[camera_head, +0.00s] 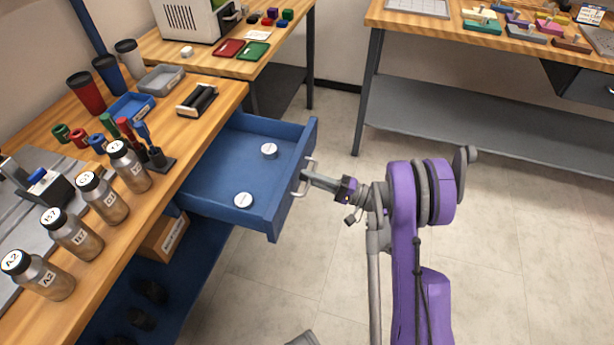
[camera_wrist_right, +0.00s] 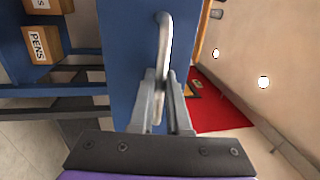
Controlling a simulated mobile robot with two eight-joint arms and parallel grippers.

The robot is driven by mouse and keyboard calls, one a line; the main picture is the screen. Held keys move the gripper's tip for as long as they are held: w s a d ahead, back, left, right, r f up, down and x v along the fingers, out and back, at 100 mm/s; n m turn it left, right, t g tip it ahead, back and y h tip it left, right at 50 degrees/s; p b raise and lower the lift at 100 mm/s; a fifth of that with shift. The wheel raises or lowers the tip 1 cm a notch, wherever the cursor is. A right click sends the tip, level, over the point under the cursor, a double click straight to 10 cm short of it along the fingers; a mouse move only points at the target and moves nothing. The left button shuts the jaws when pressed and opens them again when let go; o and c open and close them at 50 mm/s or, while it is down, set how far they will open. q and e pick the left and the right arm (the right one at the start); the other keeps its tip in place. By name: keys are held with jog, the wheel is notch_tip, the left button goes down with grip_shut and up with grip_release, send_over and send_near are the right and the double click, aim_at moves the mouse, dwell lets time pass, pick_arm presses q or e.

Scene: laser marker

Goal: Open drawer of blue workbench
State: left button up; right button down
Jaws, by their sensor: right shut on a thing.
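The blue workbench (camera_head: 213,108) with a wooden top stands at the left in the head view. Its blue drawer (camera_head: 222,170) is pulled out to the right, and two round white-topped items (camera_head: 243,200) lie inside. My right gripper (camera_head: 307,176) is at the drawer front, shut on the metal drawer handle (camera_head: 303,188). In the right wrist view both fingers (camera_wrist_right: 160,105) close around the handle (camera_wrist_right: 164,42), in front of the blue drawer front (camera_wrist_right: 130,60). My left gripper is not in view.
Labelled bottles (camera_head: 102,197), cups (camera_head: 86,92) and a blue tray (camera_head: 131,106) stand on the workbench top. A brown box (camera_head: 164,235) sits under the drawer. Another bench (camera_head: 455,90) stands at the back right. The floor (camera_head: 500,230) to the right is clear.

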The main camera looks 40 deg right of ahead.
jog(key=c, duration=1.2)
grip_release()
jog(key=shift+o, duration=0.2)
jog(key=v, duration=1)
jog(key=shift+s+d+p, duration=0.25)
jog(key=shift+s+p, duration=0.05)
